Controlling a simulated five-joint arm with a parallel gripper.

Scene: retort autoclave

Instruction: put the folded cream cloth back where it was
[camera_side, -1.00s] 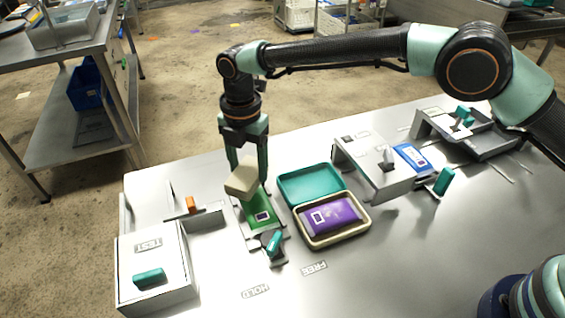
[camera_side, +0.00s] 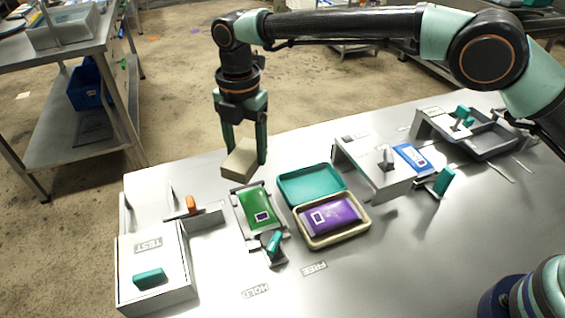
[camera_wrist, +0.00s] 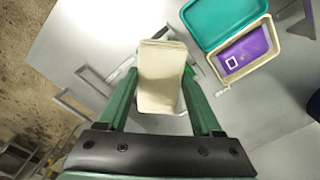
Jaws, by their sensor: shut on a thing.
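The folded cream cloth (camera_side: 240,160) is held between the two green fingers of my gripper (camera_side: 246,150), in the air above and behind the green pouch in the side view. In the wrist view the cloth (camera_wrist: 161,76) lies between the fingertips (camera_wrist: 162,82) and hides most of what is below it. My gripper is shut on the cloth. The cloth looks slightly tilted in the side view and appears clear of the table.
A green pouch (camera_side: 256,208) lies in a small holder with a teal handle. A cream box with a teal lid (camera_side: 311,184) holds a purple pouch (camera_side: 331,216). A TEST box (camera_side: 150,285) stands left, metal fixtures (camera_side: 374,170) right.

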